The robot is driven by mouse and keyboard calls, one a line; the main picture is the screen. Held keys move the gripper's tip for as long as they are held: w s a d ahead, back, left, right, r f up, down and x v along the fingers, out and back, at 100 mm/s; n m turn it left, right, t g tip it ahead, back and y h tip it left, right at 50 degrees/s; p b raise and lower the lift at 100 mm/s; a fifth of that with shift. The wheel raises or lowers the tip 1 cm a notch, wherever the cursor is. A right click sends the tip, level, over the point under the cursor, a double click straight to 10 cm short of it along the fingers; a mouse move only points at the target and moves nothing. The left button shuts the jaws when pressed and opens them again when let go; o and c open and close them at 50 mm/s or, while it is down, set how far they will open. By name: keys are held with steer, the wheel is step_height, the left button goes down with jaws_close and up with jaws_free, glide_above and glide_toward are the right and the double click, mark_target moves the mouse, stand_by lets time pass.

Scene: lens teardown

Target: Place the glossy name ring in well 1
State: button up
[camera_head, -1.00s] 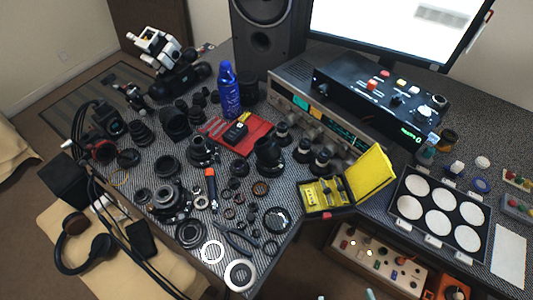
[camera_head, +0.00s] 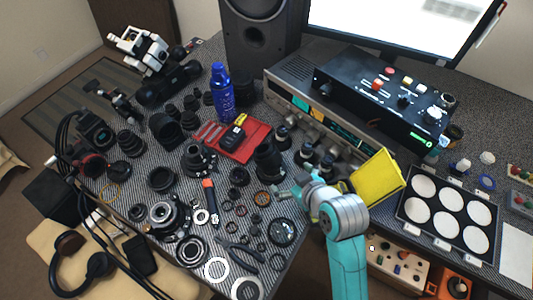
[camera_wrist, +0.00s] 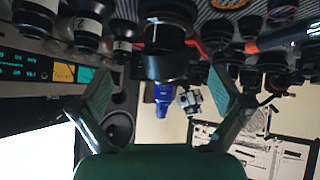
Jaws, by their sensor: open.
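Several rings lie on the dark mat, among them a large dark ring (camera_head: 282,232) and a copper-coloured ring (camera_head: 262,198); I cannot tell which is the glossy name ring. The black tray (camera_head: 444,226) at the right has two rows of white round wells. They look empty, and their small tags are too small to read, so I cannot pick out well 1. My gripper (camera_head: 287,192) is over the mat near the upright lens barrels. In the wrist view my gripper (camera_wrist: 165,82) has its fingers wide apart, with nothing held between them.
A dark lens barrel (camera_wrist: 166,62) shows beyond the fingers in the wrist view. A blue bottle (camera_head: 222,92), red tray (camera_head: 250,138) and stacked electronics (camera_head: 380,95) stand at the back. Lens parts crowd the mat.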

mark_target(273, 158)
steer(key=shift+n+g, duration=0.5)
steer(key=shift+n, duration=0.2)
steer(key=w+a, duration=0.1)
steer(key=w, duration=0.1)
steer(key=w+a, duration=0.1)
steer(key=w, duration=0.1)
steer(key=w+a, duration=0.2)
steer(key=shift+w+f, duration=0.1)
steer(key=shift+f, duration=0.05)
steer(key=shift+a+r+x, duration=0.1)
steer(key=shift+a+x, duration=0.05)
steer(key=shift+x, duration=0.7)
steer(key=shift+a+r+x, duration=0.1)
steer(key=shift+x, duration=0.75)
steer(key=shift+a+r+x, duration=0.1)
steer(key=shift+a+x, duration=0.05)
steer(key=shift+x, duration=0.75)
steer(key=shift+w+r, duration=0.1)
steer(key=c, duration=1.1)
